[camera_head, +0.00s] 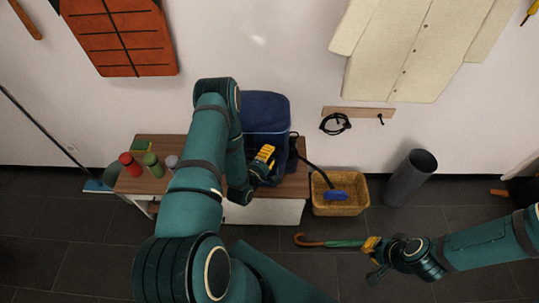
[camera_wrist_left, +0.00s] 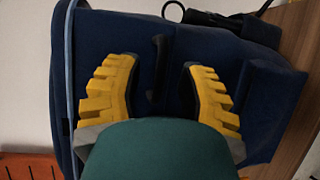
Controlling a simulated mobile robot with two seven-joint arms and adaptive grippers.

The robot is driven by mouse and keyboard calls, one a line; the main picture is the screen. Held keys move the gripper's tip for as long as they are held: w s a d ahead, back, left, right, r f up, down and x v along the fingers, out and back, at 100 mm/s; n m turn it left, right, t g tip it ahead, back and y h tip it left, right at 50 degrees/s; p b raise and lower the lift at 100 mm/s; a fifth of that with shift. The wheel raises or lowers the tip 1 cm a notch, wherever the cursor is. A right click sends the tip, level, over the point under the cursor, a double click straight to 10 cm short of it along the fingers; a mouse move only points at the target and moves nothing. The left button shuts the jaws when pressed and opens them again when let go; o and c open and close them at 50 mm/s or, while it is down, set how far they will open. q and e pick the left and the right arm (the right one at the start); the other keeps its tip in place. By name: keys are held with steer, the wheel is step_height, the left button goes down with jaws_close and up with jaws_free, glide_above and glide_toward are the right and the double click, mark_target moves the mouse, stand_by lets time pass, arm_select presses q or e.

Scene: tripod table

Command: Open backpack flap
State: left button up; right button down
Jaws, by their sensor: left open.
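The navy backpack (camera_head: 265,108) stands on the wooden bench against the wall, partly hidden by my left arm. In the left wrist view its dark blue fabric (camera_wrist_left: 110,40) fills most of the picture, with a lighter trim along the left edge. A short dark strap or tab (camera_wrist_left: 158,62) shows on it between my fingers. My left gripper (camera_head: 262,160) is at the backpack's front; its yellow fingers are spread on either side of that tab in the wrist view (camera_wrist_left: 161,85). I cannot tell whether they touch the fabric. My right gripper (camera_head: 372,250) is low at the right, away from the backpack.
The wooden bench (camera_head: 150,185) holds red and green bottles (camera_head: 130,164) at left. A wicker basket (camera_head: 350,205) with a blue brush stands right of it. A grey cylinder bin (camera_head: 411,178) stands further right. A green umbrella (camera_head: 340,243) lies near my right gripper.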

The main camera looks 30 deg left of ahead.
arm_select(q)
steer(key=shift+w, duration=0.25)
jaws_close()
